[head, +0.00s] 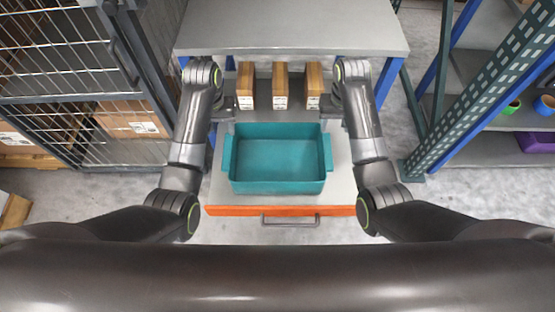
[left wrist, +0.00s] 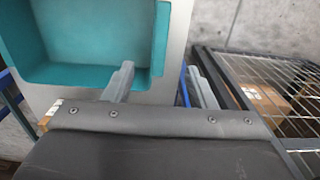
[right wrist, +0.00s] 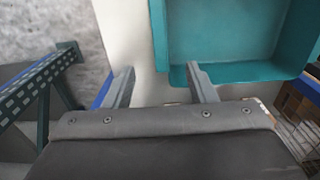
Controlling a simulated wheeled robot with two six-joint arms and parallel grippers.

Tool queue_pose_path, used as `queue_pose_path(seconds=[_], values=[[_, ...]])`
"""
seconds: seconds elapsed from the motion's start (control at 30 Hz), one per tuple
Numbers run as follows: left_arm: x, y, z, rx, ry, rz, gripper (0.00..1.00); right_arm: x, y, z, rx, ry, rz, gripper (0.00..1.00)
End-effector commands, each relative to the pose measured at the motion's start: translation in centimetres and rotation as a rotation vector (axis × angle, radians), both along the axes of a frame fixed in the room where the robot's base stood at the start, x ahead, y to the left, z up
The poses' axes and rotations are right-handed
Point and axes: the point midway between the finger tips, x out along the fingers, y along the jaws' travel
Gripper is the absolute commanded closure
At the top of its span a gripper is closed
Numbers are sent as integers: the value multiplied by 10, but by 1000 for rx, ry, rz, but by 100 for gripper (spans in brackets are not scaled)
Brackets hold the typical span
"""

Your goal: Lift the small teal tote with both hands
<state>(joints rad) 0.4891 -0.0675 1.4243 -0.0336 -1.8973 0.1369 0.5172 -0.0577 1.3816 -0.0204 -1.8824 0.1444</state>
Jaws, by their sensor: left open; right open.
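The small teal tote (head: 278,160) stands empty and upright on a pale grey surface, with a handle ledge on its left and right sides. My left gripper (head: 222,112) is open and empty near its back left corner. In the left wrist view, the tote's handle ledge (left wrist: 161,38) lies ahead between the two fingers (left wrist: 160,66). My right gripper (head: 332,112) is open and empty near the back right corner. In the right wrist view, the other ledge (right wrist: 158,35) lies ahead between its fingers (right wrist: 160,66). I see no contact.
The grey surface has an orange front edge (head: 280,210) with a bar handle (head: 290,220). Several upright brown boxes (head: 280,86) stand behind the tote under a grey tabletop (head: 290,28). A wire cage (head: 75,60) is at left; a green perforated post (head: 480,95) is at right.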

Motion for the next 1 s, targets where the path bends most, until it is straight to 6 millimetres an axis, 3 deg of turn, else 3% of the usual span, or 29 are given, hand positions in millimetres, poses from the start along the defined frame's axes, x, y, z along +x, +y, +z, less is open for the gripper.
queue_pose_path(seconds=[0.3,0.6,1.0], values=[[-2,0,-65,1,5,0,49,-1,0,-65,-1,4,0,49],[-1,0,-113,1,3,0,49,0,0,-113,0,3,1,49],[0,0,-146,1,0,-1,49,0,0,-146,1,-1,0,49]])
